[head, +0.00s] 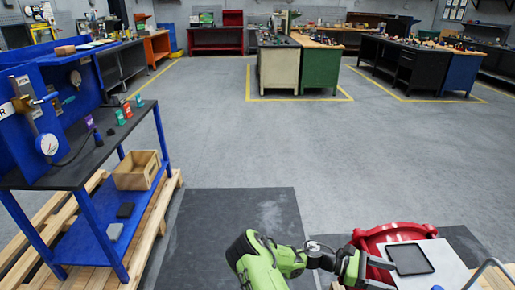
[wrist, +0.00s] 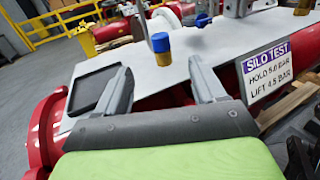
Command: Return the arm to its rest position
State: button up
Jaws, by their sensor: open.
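My gripper (head: 366,268) is at the lower right of the head view, at the end of my green arm. It is beside a red rig with a light plate (head: 452,262) on top. In the wrist view my gripper (wrist: 165,85) has its two grey fingers spread wide apart with nothing between them. The fingers point over the plate (wrist: 205,47). A black tray (head: 409,258) lies on the plate, and it also shows left of the fingers in the wrist view (wrist: 92,90).
A blue and yellow cylinder (wrist: 161,48) stands on the plate beyond the fingers. A "SILO TEST" sign (wrist: 270,70) hangs at the right. A blue bench (head: 80,160) with gauges stands at the left. The grey floor (head: 260,140) in the middle is clear.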

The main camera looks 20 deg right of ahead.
jog(key=w+a+r+m+t+y+p, duration=0.35)
jog(key=a+r+t+y, duration=0.2)
jog(key=a+r, duration=0.35)
jog(key=w+a+r+m+t+y+p, duration=0.2)
jog(key=w+a+r+m+t+y, duration=0.15)
jog(key=a+r+t, duration=0.55)
jog(key=s+a+r+t+y+p, duration=0.1)
jog(key=s+a+r, duration=0.2)
jog(key=a, duration=0.3)
jog(key=s+a+r+m+t+y+p, duration=0.1)
jog(key=s+a+r+t, duration=0.1)
jog(key=a+r, duration=0.3)
jog(key=s+a+r+t+y+p, duration=0.1)
jog(key=s+a+r, duration=0.3)
jog(key=a, duration=0.2)
jog(key=shift+s+a+r+m, duration=0.15)
jog(key=shift+s+a+m, duration=0.05)
jog(key=shift+a+m, duration=0.15)
